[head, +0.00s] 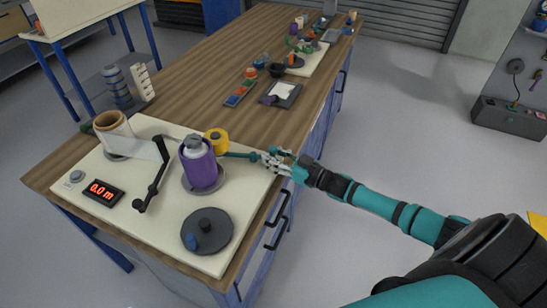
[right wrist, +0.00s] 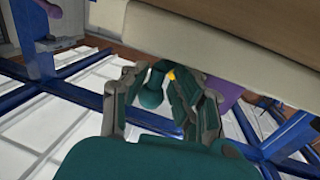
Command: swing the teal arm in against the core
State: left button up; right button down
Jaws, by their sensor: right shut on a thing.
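The purple core (head: 203,173) stands upright on a round grey base on the white board, with a pale top. The teal arm (head: 239,155) reaches right from the yellow roller (head: 217,141), which sits just behind the core; I cannot tell if they touch. My right gripper (head: 274,160) is shut on the outer end of the teal arm at the board's right edge. In the right wrist view a teal knob (right wrist: 153,93) shows between the fingers, and the purple core is partly visible behind them. My left gripper is not in view.
A film roll (head: 113,133) stands at the board's left, its film running toward a black arm (head: 154,183). A dark round plate (head: 207,231) with a blue knob lies in front. A red display (head: 102,192) reads 0.0 m. Trays and small parts lie farther back.

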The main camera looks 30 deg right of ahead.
jog(key=shift+w+d+r, duration=0.3)
jog(key=shift+d+r, duration=0.05)
jog(key=shift+d, duration=0.05)
jog(key=c, duration=1.4)
grip_release()
jog(key=o, duration=0.4)
jog(key=shift+w+f, duration=0.1)
jog(key=shift+c, duration=0.2)
jog(key=shift+a+f, duration=0.1)
jog(key=shift+a, duration=0.1)
jog(key=v, duration=1.2)
